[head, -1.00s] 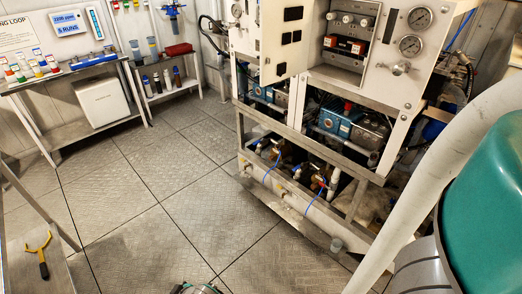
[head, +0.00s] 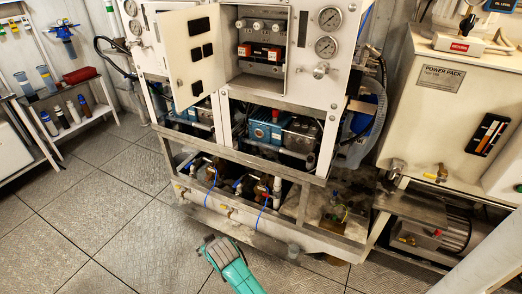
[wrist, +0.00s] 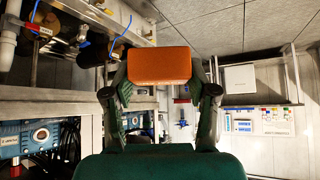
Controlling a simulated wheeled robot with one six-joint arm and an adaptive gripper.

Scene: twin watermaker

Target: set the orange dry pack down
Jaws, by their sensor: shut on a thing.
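The orange dry pack (wrist: 159,65) is a plain block in the upper middle of the wrist view. My gripper (wrist: 158,82) is shut on it, with one finger against each side. The pack is held up, clear of any surface that I can see. In the head view part of my teal arm shows at the bottom, but neither my gripper nor the pack can be made out there.
A metal-framed watermaker skid (head: 250,150) with an open panel door (head: 190,55) stands ahead. A cream power pack cabinet (head: 440,110) is at right. The tiled floor (head: 95,220) is clear at lower left.

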